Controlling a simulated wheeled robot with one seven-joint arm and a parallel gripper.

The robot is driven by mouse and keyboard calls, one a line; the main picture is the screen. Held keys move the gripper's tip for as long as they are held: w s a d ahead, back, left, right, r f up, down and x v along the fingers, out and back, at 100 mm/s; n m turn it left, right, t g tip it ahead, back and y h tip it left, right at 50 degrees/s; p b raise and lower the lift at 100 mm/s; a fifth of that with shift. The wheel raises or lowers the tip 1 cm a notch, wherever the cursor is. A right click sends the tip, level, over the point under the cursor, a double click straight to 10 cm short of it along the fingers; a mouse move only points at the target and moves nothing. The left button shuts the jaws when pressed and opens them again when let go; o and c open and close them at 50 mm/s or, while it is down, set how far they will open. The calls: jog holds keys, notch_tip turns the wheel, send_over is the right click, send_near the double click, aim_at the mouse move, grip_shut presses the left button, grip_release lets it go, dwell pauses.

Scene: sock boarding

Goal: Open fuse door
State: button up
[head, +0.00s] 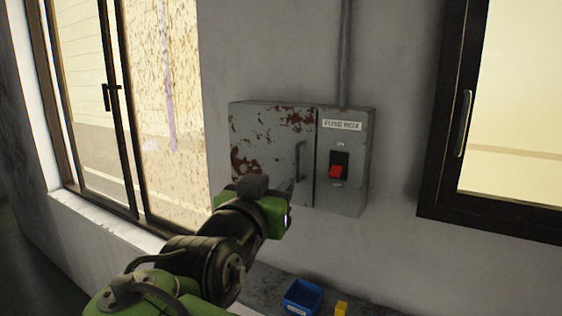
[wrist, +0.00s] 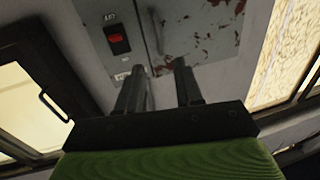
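The grey fuse box (head: 342,190) is fixed to the wall, with a "FUSE BOX" label and a red switch (head: 336,171) on its right part. Its rust-stained door (head: 265,140) on the left is closed. A vertical bar handle (head: 300,160) sits near the door's right edge. My gripper (head: 291,186) is just in front of the lower door, near the handle. In the wrist view, which is upside down, my gripper (wrist: 157,66) has its two fingers apart with nothing between them. The handle (wrist: 155,32) lies ahead of the gap, and I see no contact.
A conduit (head: 345,55) runs up from the box. Windows with dark frames stand left (head: 125,110) and right (head: 450,120). Below the box, a blue bin (head: 303,298) and a small yellow object (head: 341,308) sit on a surface. Wall beside the box is bare.

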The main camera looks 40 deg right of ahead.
aim_at(297, 162)
jog(key=p+x, duration=0.3)
jog(key=x, duration=0.9)
jog(key=shift+d+r, duration=0.15)
jog(key=shift+d, duration=0.2)
grip_shut()
dwell(0.6)
